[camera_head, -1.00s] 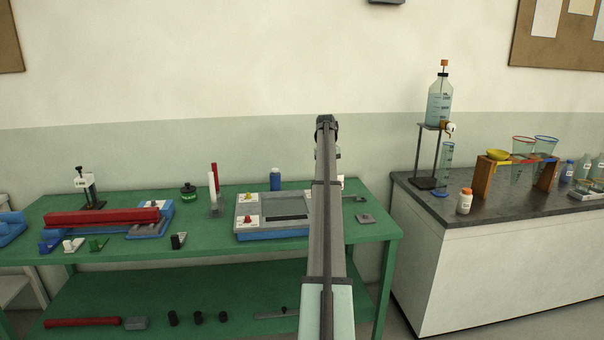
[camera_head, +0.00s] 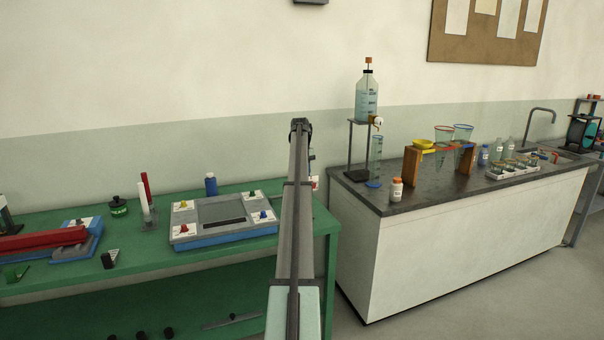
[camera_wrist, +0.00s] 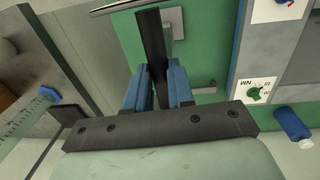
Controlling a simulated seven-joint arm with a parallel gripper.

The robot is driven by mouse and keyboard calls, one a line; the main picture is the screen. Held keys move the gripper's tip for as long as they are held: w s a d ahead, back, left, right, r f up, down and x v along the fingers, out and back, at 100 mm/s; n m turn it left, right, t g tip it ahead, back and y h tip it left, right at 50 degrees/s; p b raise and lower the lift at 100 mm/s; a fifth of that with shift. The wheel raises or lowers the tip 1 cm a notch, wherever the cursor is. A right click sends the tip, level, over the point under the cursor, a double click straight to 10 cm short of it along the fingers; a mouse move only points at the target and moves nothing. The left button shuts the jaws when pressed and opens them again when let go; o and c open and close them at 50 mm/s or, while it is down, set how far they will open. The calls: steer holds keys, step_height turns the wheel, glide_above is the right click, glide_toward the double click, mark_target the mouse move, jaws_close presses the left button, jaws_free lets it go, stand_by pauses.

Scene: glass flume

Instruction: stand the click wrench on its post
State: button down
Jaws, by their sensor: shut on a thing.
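My gripper (camera_wrist: 158,80) shows in the wrist view with its two blue fingers closed on a dark bar. That bar, which I take to be the click wrench (camera_wrist: 152,42), runs from between the fingers toward the top of the picture. In the head view my arm covers the gripper, the wrench and the bench's right end. The post cannot be made out there.
The green bench (camera_head: 150,268) bears a grey-blue panel box (camera_head: 222,232), a blue bottle (camera_head: 211,185) and a red beam (camera_head: 40,240). To the right, the dark counter (camera_head: 400,205) carries a bottle stand (camera_head: 350,150), a measuring cylinder (camera_head: 377,155) and a white bottle (camera_head: 396,190).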

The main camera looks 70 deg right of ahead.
steer(key=shift+f, duration=3.05)
steer(key=c, duration=0.9)
jaws_free()
step_height(320, 180, up, 14)
steer(key=shift+w+a, duration=0.4)
steer(key=shift+a, duration=0.05)
